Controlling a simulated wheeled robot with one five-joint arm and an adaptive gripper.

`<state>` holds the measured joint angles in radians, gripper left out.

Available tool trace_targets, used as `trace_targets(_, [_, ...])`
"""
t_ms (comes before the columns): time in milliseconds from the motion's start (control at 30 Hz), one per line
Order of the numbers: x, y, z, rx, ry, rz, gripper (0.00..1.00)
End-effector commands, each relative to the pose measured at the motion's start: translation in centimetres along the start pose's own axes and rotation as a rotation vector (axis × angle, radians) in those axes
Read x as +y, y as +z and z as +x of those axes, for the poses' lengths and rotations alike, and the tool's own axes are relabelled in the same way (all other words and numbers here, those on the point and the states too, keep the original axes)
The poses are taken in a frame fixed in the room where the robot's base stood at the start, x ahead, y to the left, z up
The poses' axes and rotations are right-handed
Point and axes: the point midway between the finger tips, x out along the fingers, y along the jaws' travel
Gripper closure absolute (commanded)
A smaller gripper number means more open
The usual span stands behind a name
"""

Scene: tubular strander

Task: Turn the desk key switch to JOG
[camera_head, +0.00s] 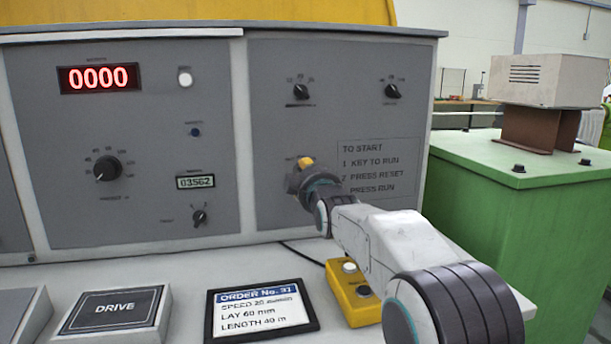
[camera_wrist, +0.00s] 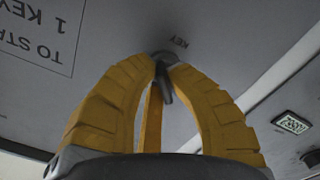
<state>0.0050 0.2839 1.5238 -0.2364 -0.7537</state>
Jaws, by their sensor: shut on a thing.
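The desk key switch is a small dark round lock with a key (camera_wrist: 164,82) in it, on the grey upright panel beside the label KEY. It shows in the wrist view between the yellow fingertips of my gripper (camera_wrist: 161,70), which are shut on the key. In the head view my gripper (camera_head: 306,163) is against the lower part of the right panel and hides the key switch. I cannot read the switch's position or its position marks in either view.
A TO START instruction plate (camera_head: 377,168) is right of my gripper. Two black knobs (camera_head: 301,92) (camera_head: 392,91) sit above. A green cabinet (camera_head: 510,205) stands at right.

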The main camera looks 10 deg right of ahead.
Motion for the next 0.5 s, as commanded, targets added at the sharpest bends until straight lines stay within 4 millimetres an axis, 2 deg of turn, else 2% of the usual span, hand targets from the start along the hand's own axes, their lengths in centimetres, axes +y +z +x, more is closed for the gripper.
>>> trace_targets(500, [-0.42,0.4,0.03,-0.001,-0.001,0.376,1.0])
